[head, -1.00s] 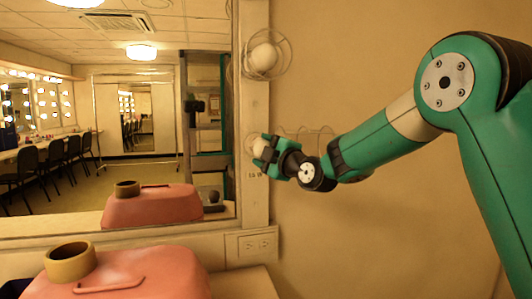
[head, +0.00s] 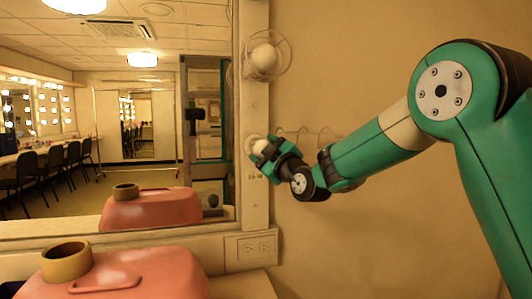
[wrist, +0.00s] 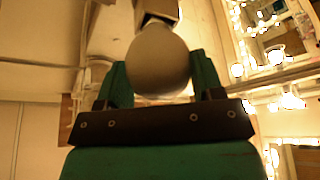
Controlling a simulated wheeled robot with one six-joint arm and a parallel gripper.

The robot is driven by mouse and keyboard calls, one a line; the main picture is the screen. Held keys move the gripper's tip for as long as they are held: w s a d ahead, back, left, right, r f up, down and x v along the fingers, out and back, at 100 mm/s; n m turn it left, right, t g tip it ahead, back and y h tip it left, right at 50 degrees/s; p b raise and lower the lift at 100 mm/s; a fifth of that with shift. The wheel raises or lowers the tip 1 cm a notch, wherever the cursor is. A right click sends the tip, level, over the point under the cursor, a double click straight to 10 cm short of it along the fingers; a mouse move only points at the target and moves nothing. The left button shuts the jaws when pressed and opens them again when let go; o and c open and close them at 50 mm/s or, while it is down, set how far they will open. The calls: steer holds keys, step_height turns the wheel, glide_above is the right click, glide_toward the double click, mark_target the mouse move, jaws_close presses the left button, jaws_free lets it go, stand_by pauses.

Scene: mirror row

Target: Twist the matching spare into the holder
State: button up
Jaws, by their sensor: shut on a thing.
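My gripper (head: 262,151) is at the mirror's right frame post, low on it. It is shut on a pale round bulb (head: 260,146), mostly covered by the fingers in the head view. In the wrist view the bulb (wrist: 158,62) sits between the two green fingers. The bulb's far end points at a pale, boxy fitting with a dark opening, which looks like the holder (wrist: 158,12). I cannot tell whether the bulb's base is inside it.
A caged bulb (head: 264,57) is higher on the same post. Wire guards (head: 305,135) stick out beside my gripper. A salmon-coloured case (head: 140,278) with a tan ring (head: 67,262) stands at lower left, reflected in the mirror. An outlet (head: 256,247) is below.

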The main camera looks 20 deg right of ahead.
steer(key=shift+r+m+t+h+p, duration=0.1)
steer(key=shift+m+t+h+p, duration=0.35)
steer(key=shift+m, duration=0.75)
steer(key=o, duration=0.9)
